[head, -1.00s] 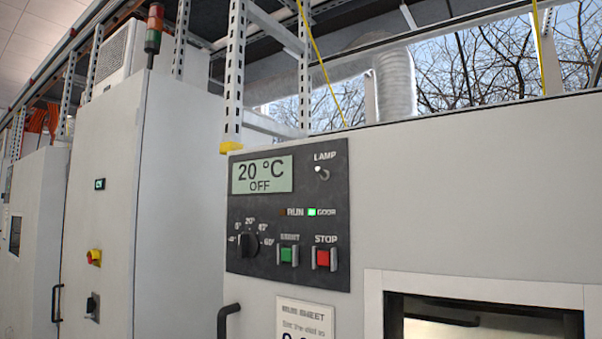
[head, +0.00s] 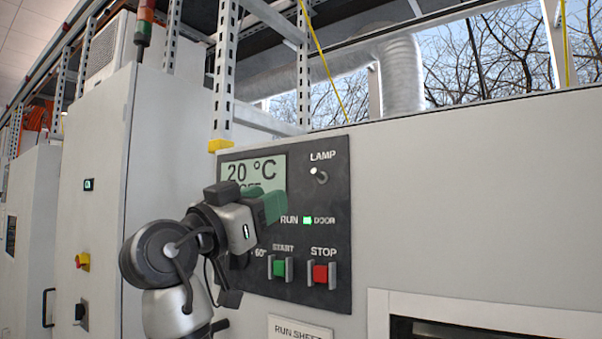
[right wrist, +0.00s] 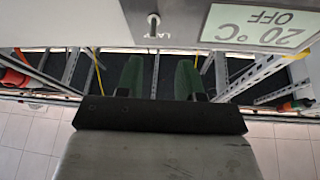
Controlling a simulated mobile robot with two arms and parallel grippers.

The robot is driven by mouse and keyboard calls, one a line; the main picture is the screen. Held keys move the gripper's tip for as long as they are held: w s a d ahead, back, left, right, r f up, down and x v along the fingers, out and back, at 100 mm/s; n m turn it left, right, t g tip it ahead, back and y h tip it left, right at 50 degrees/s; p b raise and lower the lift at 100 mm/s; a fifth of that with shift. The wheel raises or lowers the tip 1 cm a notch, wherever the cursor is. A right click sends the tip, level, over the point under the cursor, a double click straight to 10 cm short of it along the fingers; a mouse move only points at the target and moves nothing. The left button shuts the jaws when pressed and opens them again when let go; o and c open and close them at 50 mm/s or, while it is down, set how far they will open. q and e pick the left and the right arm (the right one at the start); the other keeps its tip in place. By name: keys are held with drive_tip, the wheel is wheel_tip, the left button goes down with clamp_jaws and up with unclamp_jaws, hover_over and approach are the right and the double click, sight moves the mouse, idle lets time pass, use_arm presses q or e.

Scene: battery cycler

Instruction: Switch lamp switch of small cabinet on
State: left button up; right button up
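The lamp switch (head: 319,175) is a small metal toggle with a pale tip, under the word LAMP on the dark control panel (head: 335,225) of the small cabinet. Its lever tip leans up in the head view. My right gripper (head: 272,206) has green fingers and is in front of the panel, left of and below the switch, not touching it. In the right wrist view the fingers (right wrist: 158,75) are apart with nothing between them, and the switch (right wrist: 153,24) shows beyond the gap, upside down. My left gripper is not in view.
The display (head: 270,170) reads 20 °C, partly covered by my gripper. The green START button (head: 279,268) and red STOP button (head: 320,273) are below; the dial is mostly hidden by my arm. The cabinet front right of the panel is clear.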

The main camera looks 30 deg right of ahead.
sight(313, 173)
drive_tip(key=shift+m, duration=0.4)
drive_tip(key=p+x, duration=0.1)
drive_tip(key=x, duration=0.2)
drive_tip(key=s+p+x, duration=0.1)
drive_tip(key=p+x, duration=0.1)
drive_tip(key=x, duration=0.1)
drive_tip(key=r+p+x, duration=0.1)
drive_tip(key=p+x, duration=0.1)
drive_tip(key=x, duration=0.1)
drive_tip(key=shift+s+d+r, duration=0.1)
drive_tip(key=shift+d+r, duration=0.05)
drive_tip(key=shift+d, duration=0.2)
drive_tip(key=shift+w+d+r+p, duration=0.1)
drive_tip(key=shift+w+d+p, duration=0.15)
drive_tip(key=shift+d, duration=0.2)
clamp_jaws()
